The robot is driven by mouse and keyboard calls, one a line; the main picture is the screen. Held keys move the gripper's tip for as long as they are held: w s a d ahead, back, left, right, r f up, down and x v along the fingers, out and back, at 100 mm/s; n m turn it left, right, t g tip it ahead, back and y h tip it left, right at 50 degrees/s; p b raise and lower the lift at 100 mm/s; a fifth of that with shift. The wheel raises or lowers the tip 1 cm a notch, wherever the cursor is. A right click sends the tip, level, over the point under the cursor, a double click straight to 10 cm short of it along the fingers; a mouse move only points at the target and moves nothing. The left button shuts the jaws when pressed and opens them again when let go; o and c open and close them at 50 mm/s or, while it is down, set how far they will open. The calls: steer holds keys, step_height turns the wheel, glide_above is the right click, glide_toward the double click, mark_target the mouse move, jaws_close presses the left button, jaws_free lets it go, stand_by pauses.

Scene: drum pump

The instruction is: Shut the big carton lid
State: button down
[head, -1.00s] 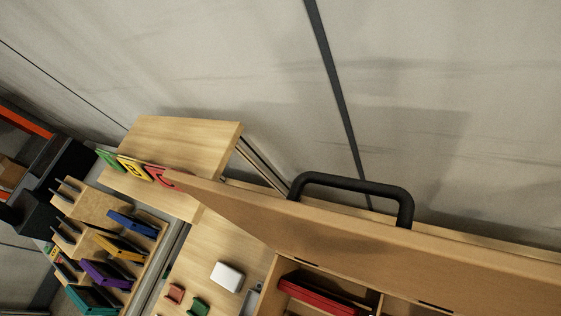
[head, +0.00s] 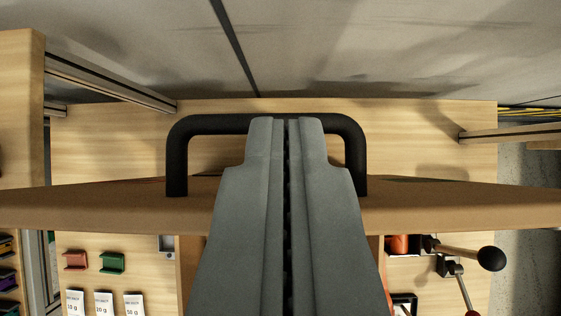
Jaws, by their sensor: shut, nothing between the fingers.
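The big carton's brown lid (head: 120,208) stands open, seen nearly edge-on as a band across the head view. A black handle (head: 180,155) rises from its far side as a wide arch. My gripper (head: 287,124) is shut and empty. Its fingertips overlap the middle of the handle's top bar in the picture; I cannot tell whether they touch it. The fingers cross over the middle of the lid and hide that part. Of the carton body, only strips of wall (head: 190,270) show on either side of my fingers; its inside is mostly hidden.
Red (head: 75,261) and green (head: 111,263) holders and white weight-labelled packets (head: 103,303) are at lower left. A black-knobbed lever (head: 490,258) is at lower right. A wooden shelf (head: 20,100) stands at left.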

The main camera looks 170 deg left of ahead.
steer(key=shift+s+d+f, duration=0.1)
steer(key=shift+s+f, duration=0.2)
steer(key=shift+f, duration=0.35)
steer(key=shift+s+d+f, duration=0.1)
steer(key=shift+s+f, duration=0.15)
steer(key=shift+f, duration=0.45)
steer(key=shift+s+f, duration=0.3)
steer(key=shift+f, duration=0.35)
steer(key=shift+s+d, duration=0.1)
steer(key=shift+s, duration=0.45)
